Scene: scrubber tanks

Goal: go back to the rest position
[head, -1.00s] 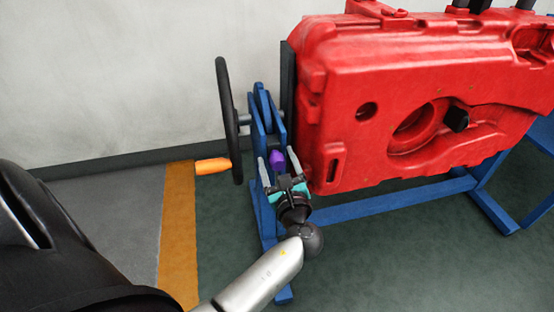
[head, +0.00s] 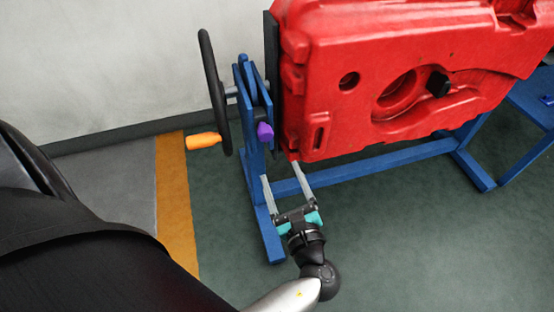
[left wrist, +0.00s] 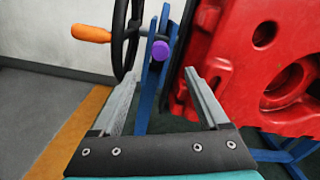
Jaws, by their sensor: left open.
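My left gripper (head: 285,172) is open and empty in the head view, below the purple knob (head: 265,132) and apart from it. In the left wrist view, its two grey fingers (left wrist: 157,88) are spread, with the purple knob (left wrist: 161,50) seen beyond the gap between them. The red tank (head: 400,85) hangs on the blue stand (head: 258,180), just above and right of the fingers in the head view. My right gripper is not in view.
A black handwheel (head: 213,90) with an orange handle (head: 204,140) stands left of the stand. A blue beam (head: 390,162) runs right under the tank. Green floor (head: 410,250) lies open in front. A pale wall (head: 80,60) is behind.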

